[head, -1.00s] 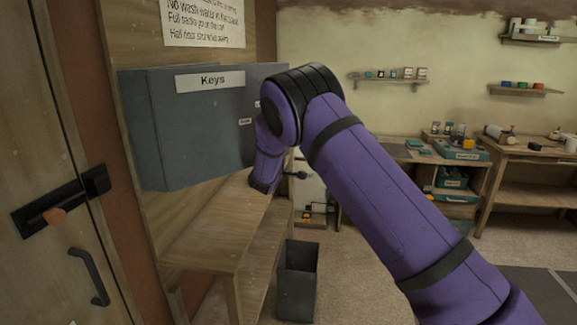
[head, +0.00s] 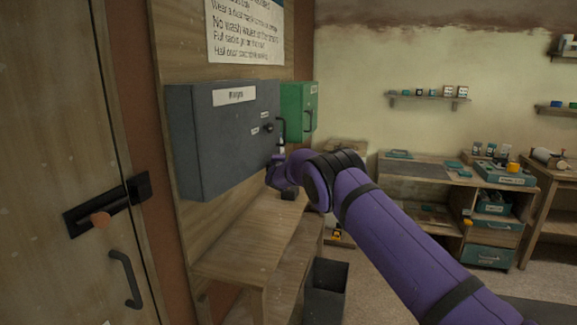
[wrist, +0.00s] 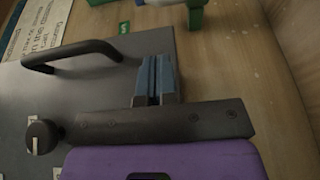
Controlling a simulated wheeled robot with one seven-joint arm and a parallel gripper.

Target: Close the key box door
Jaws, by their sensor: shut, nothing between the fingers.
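The grey key box (head: 188,150) hangs on the wooden board at the left in the head view. Its door (head: 235,140) looks flat against the box front; I cannot tell whether a small gap remains or whether it is latched. The door has a blurred label, a dark knob (head: 268,128) and a bar handle (head: 281,131). The wrist view shows the knob (wrist: 42,135) and handle (wrist: 75,55) on the grey door (wrist: 100,90). My gripper (wrist: 155,80) is shut and empty, its blue pads together by the door's edge. Contact is unclear.
A green box (head: 298,106) hangs just right of the key box. A wooden bench (head: 245,245) stands below, with a dark bin (head: 325,290) beside it. A door with a black bolt (head: 105,208) is at the left. Worktables (head: 420,175) stand at the back right.

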